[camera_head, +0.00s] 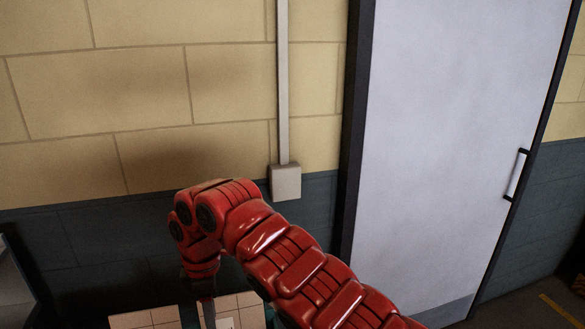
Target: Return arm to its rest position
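My red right arm comes in from the lower right, bends at the picture's middle left and points down toward the bottom edge. A dark part below its red wrist looks like my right gripper (205,302). Its fingertips are not clear and the frame's bottom edge cuts the area off, so its opening cannot be told. My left arm and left gripper are not in view.
Light beige panels, perhaps a box (148,319), show at the bottom edge beside the wrist. A block wall (110,80) stands behind, with a conduit and small grey box (286,182). A pale door (450,130) with a handle (517,175) is at right.

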